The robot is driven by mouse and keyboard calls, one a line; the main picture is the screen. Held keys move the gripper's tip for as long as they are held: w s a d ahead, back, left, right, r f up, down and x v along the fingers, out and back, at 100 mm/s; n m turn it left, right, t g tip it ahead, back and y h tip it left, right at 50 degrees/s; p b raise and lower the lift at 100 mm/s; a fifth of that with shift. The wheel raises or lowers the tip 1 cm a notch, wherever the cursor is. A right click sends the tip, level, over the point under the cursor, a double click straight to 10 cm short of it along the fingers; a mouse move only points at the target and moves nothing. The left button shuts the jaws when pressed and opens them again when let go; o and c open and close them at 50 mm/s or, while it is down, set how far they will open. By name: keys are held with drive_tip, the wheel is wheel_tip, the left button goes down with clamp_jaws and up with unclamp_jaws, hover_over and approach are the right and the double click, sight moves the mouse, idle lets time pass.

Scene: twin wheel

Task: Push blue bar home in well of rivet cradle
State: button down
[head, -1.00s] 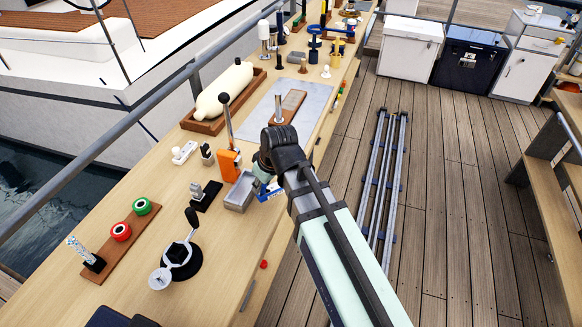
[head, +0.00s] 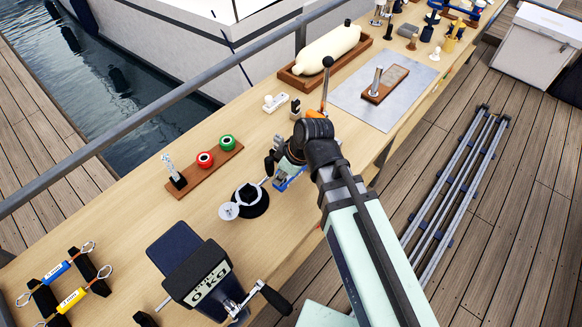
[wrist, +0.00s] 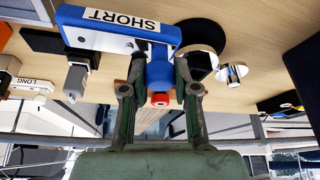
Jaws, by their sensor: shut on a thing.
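In the head view, my gripper (head: 283,160) holds this piece (head: 281,184) beside a black round base (head: 254,201) with a silver cup. That base also shows just behind the piece in the wrist view (wrist: 202,38). A separate blue bar (head: 56,270) lies in black supports at lower left. I cannot tell which blue part is the task's bar, nor make out the rivet cradle's well.
A yellow bar (head: 72,299) lies beside the separate blue bar. A black cranked block (head: 195,275) stands near the front. A board with red and green rings (head: 183,187) lies left of my gripper. A rail runs along the far edge.

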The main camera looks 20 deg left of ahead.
drive_tip(key=shift+w, duration=0.1)
idle(0.3)
drive_tip(key=shift+w+d+b, duration=0.15)
drive_tip(key=shift+w+d, duration=0.65)
drive_tip(key=shift+w, duration=1.7)
drive_tip(key=shift+w+d+b, duration=0.1)
drive_tip(key=shift+w+d, duration=0.7)
drive_tip(key=shift+w, duration=1.75)
drive_tip(key=shift+w+d+b, duration=0.15)
drive_tip(key=shift+w+d, duration=0.65)
drive_tip(key=shift+w, duration=1.7)
drive_tip(key=shift+f+b, duration=1.05)
drive_tip(key=shift+f, duration=0.35)
drive_tip(key=c, duration=0.8)
unclamp_jaws()
drive_tip(key=v, duration=1.2)
drive_tip(key=shift+r, duration=0.1)
